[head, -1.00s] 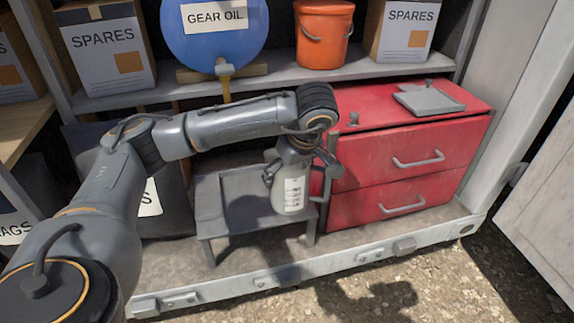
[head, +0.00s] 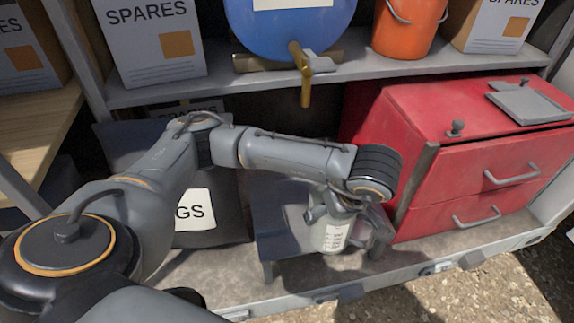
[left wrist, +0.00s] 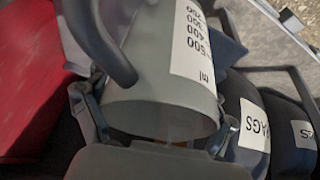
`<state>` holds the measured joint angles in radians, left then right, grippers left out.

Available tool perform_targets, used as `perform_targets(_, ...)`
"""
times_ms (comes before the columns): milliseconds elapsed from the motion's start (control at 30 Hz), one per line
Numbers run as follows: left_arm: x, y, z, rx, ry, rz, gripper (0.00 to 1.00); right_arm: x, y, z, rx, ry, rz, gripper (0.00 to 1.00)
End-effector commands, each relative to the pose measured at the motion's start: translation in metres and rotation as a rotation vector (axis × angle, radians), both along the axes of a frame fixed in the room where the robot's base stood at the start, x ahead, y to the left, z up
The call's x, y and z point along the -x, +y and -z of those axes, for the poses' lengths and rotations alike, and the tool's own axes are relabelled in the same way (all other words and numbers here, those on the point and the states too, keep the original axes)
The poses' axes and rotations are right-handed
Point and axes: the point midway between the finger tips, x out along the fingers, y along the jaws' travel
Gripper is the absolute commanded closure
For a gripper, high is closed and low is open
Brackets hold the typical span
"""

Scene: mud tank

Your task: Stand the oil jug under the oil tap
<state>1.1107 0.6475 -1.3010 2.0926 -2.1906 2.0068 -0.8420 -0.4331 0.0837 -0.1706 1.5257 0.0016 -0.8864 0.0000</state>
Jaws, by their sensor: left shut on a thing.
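The grey oil jug (head: 332,238), with a white scale label, is roughly upright over the low grey stool (head: 283,235). My left gripper (head: 343,204) is shut on it. In the left wrist view the jug (left wrist: 160,65) fills the middle, its curved handle at the upper left, between the fingers of the left gripper (left wrist: 157,120). I cannot tell whether its base touches the stool. The brass oil tap (head: 305,80) hangs from the blue drum (head: 285,30), above and behind the jug. My right gripper is not in view.
A red drawer cabinet (head: 470,150) stands close on the right of the stool. A dark rags bag (head: 220,185) stands on the left. The shelf edge (head: 165,95) runs above my forearm. An orange bucket (head: 405,30) and spares boxes (head: 150,45) are on the shelf.

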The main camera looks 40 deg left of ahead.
Motion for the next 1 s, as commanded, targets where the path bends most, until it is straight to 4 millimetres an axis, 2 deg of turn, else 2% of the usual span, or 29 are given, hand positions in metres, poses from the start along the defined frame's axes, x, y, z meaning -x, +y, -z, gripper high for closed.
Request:
perform_targets(33,-0.005,0.009,0.002,-0.001,-0.001,-0.009,0.50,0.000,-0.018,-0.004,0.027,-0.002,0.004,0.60)
perform_targets(267,-0.036,0.063,0.002,-0.004,0.001,-0.012,0.50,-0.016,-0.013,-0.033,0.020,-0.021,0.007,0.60)
perform_targets(500,-0.070,0.117,0.001,-0.003,0.000,-0.009,0.50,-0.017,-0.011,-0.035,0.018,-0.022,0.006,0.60)
perform_targets(600,-0.080,0.133,0.001,-0.002,0.000,-0.007,0.50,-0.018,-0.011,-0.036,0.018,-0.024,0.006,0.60)
perform_targets(833,-0.089,0.147,0.003,-0.002,0.002,-0.002,0.50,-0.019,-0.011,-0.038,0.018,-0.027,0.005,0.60)
perform_targets(1000,-0.088,0.147,0.025,-0.002,0.004,-0.002,0.50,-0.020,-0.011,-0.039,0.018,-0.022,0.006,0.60)
